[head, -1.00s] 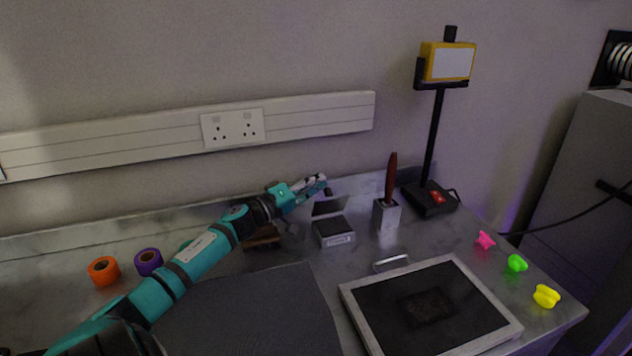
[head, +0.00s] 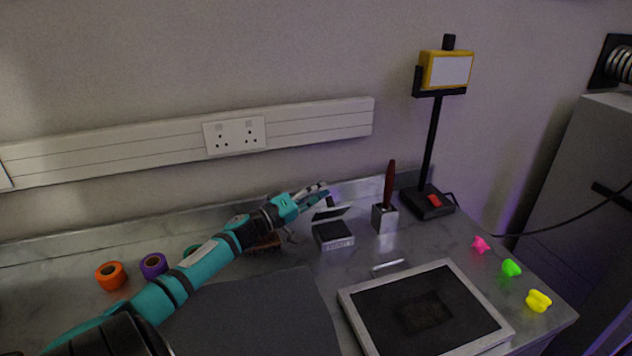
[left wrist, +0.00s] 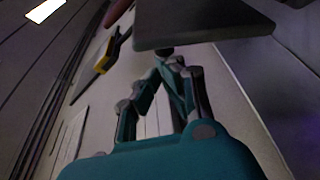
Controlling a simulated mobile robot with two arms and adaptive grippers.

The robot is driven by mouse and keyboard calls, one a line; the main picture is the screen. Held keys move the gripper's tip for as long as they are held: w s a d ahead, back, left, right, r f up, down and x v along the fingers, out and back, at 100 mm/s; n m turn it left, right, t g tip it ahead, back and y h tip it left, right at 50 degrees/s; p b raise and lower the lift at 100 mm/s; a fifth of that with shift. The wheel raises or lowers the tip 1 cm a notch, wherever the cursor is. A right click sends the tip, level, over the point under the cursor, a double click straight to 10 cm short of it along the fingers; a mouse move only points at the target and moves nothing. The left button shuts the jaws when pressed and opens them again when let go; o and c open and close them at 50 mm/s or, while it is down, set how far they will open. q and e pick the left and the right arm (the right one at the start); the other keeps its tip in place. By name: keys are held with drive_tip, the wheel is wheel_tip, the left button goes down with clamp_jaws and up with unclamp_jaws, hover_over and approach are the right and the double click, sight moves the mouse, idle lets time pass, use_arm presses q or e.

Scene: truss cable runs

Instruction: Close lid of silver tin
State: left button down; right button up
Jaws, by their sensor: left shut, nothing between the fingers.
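The small silver tin (head: 334,238) stands on the grey bench, mid-view in the head view. Its dark lid (head: 330,213) is raised at the back and tilted forward over the tin, partly open. My left gripper (head: 324,194) is just behind and above the lid, its fingers shut and empty. In the left wrist view the fingertips (left wrist: 168,54) meet close to a dark flat plate, which looks like the lid (left wrist: 200,20). I cannot tell whether they touch it. My right gripper is not in view.
A metal block with a brown-handled tool (head: 384,216) stands right of the tin. A black stand with a yellow device (head: 445,70) is behind it. A framed dark panel (head: 425,310) lies in front. Orange (head: 110,275) and purple (head: 153,265) rolls are left. The wall is close behind.

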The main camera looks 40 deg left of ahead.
use_arm(q)
drive_tip(key=shift+s+d+r+p, duration=0.25)
drive_tip(key=shift+d+p, duration=0.1)
drive_tip(key=shift+p, duration=0.1)
drive_tip(key=shift+s+d+f+m, duration=0.1)
drive_tip(key=shift+d+m, duration=0.2)
drive_tip(key=shift+m, duration=0.1)
drive_tip(key=m, duration=0.1)
drive_tip(key=d+m+h, duration=0.1)
drive_tip(key=s+d+f+m, duration=0.1)
drive_tip(key=m, duration=0.1)
drive_tip(key=shift+s+d+t+h+p, duration=0.1)
drive_tip(key=shift+d+t+h+p, duration=0.05)
drive_tip(key=shift+t+h+p, duration=0.2)
drive_tip(key=shift+s+d+f+p, duration=0.25)
drive_tip(key=shift+s+d+p, duration=0.15)
drive_tip(key=shift+d+p, duration=0.25)
drive_tip(key=shift+s+d+f, duration=0.1)
drive_tip(key=shift+d+f, duration=0.15)
drive_tip(key=shift+d, duration=0.05)
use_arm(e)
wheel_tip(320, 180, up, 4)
